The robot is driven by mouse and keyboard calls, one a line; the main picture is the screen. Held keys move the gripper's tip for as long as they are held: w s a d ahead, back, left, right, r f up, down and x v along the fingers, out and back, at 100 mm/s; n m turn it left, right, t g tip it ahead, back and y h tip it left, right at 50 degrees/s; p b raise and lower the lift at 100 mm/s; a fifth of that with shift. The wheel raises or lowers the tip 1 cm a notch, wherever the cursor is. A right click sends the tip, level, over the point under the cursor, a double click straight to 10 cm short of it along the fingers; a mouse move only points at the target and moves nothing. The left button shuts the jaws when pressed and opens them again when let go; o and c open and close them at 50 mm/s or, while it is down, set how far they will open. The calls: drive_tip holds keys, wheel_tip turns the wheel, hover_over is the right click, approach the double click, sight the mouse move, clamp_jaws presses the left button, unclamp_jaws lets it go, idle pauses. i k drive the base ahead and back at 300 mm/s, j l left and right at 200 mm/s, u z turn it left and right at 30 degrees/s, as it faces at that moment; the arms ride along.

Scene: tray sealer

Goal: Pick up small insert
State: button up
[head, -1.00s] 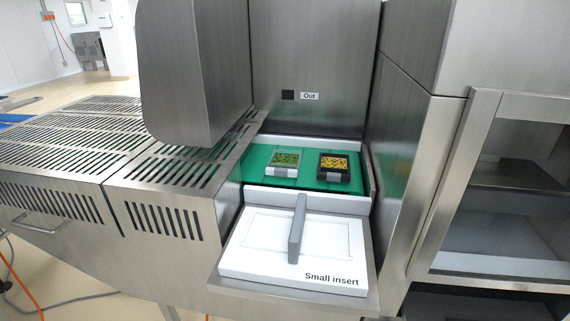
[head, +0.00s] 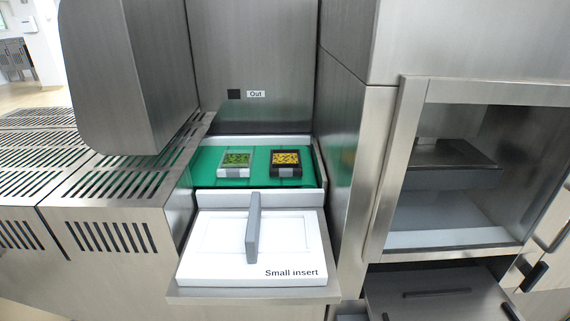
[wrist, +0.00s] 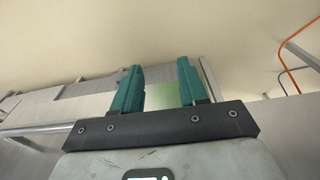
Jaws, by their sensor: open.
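The small insert (head: 212,262) is a white plate with a grey upright handle (head: 252,228) and the words "Small insert" on its front right corner. It lies flat on a metal shelf (head: 250,296) in front of the green belt in the head view. My gripper (wrist: 162,85) shows only in the wrist view. Its two green fingers are apart with nothing between them. The wrist view does not show the insert, so I cannot tell the exact distance from gripper to insert.
Two filled trays, one with green contents (head: 236,160) and one black with yellow contents (head: 286,161), sit on the green belt (head: 208,178) behind the insert. A slotted metal cover (head: 120,185) is at left. An open-fronted cabinet (head: 450,185) stands at right. A metal hood (head: 120,75) overhangs at upper left.

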sight(255, 247)
drive_tip(key=i+j+u, duration=0.1)
drive_tip(key=u, duration=0.25)
drive_tip(key=i+j+u, duration=0.1)
drive_tip(key=u, duration=0.25)
drive_tip(key=i+u, duration=0.15)
drive_tip(key=u, duration=0.2)
